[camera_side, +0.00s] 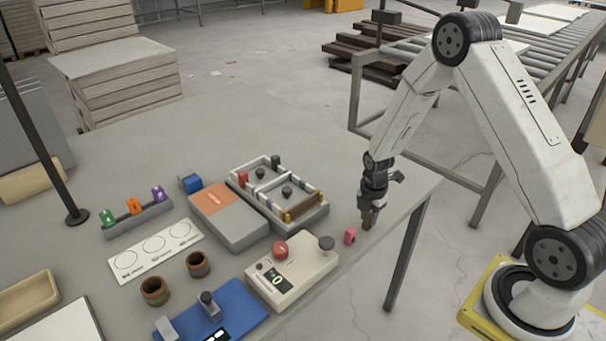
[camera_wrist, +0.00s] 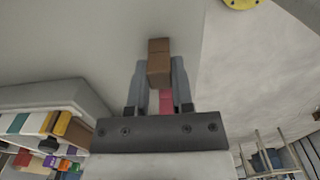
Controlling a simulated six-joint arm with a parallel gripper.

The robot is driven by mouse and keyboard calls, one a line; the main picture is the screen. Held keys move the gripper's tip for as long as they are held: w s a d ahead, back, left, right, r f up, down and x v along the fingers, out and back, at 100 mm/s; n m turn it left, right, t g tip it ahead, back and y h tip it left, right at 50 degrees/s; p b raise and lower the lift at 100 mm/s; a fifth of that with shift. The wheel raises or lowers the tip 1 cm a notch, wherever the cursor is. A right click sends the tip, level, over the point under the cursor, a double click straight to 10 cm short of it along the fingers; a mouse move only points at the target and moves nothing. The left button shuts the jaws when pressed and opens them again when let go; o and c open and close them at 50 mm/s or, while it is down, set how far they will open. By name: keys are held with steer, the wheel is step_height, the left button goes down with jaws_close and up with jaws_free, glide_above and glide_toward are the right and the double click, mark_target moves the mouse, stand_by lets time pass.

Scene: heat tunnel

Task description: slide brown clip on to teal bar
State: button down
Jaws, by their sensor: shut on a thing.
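My gripper (camera_side: 368,212) is near the table's right edge, pointing down. Its fingers are shut on the brown clip (camera_side: 366,224), a small block at the fingertips. In the wrist view the brown clip (camera_wrist: 159,64) sticks out past the fingertips (camera_wrist: 158,80). I cannot tell whether it touches the table. A teal piece (camera_wrist: 18,122) shows at the lower left of the wrist view, on the edge of a white frame among white, orange and brown pieces. I cannot make out a teal bar clearly in the side view. The white-framed tray (camera_side: 318,217) stands left of my gripper.
A pink clip (camera_side: 350,236) stands on the table just left of my gripper. A cream box with a red button (camera_side: 300,282) is in front of the tray. A grey and orange case (camera_side: 240,228) and a rack of coloured clips (camera_side: 137,219) are farther left.

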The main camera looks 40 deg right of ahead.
steer(key=shift+r, duration=0.2)
steer(key=shift+r, duration=0.95)
steer(key=s+a+r, duration=0.3)
steer(key=s+r, duration=0.7)
steer(key=s, duration=0.3)
steer(key=shift+s+a+r, duration=0.2)
steer(key=shift+s+r, duration=0.1)
steer(key=shift+r, duration=0.05)
steer(key=shift+w, duration=0.1)
